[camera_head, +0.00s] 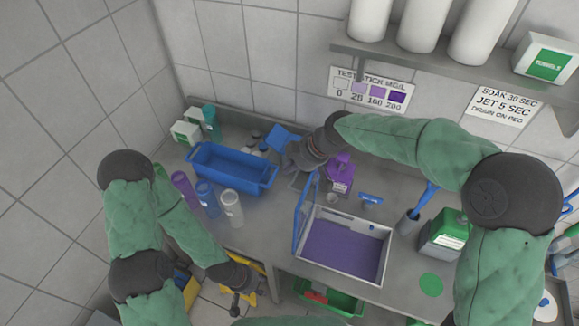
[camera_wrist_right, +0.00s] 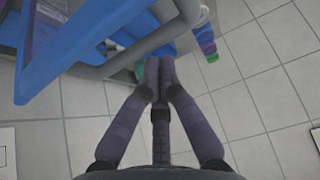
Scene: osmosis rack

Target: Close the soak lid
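The soak tank (camera_head: 384,262) is a pale open box of purple liquid on the steel counter. Its blue-framed lid (camera_head: 299,222) stands raised along the tank's left side. My right gripper (camera_head: 290,157) is behind and left of the raised lid, near a purple jug. In the right wrist view its fingers (camera_wrist_right: 158,65) are together, with nothing visible between them. A blue panel with a grey bar shows just beyond the fingertips there; I cannot tell which object it is or whether they touch. My left gripper (camera_head: 239,287) is low by the counter's front edge; its fingers are unclear.
A blue tub (camera_head: 232,170) stands at the left, with bottles (camera_head: 232,208) in front. A purple jug (camera_head: 341,174) stands behind the tank. A shelf (camera_head: 450,58) hangs above.

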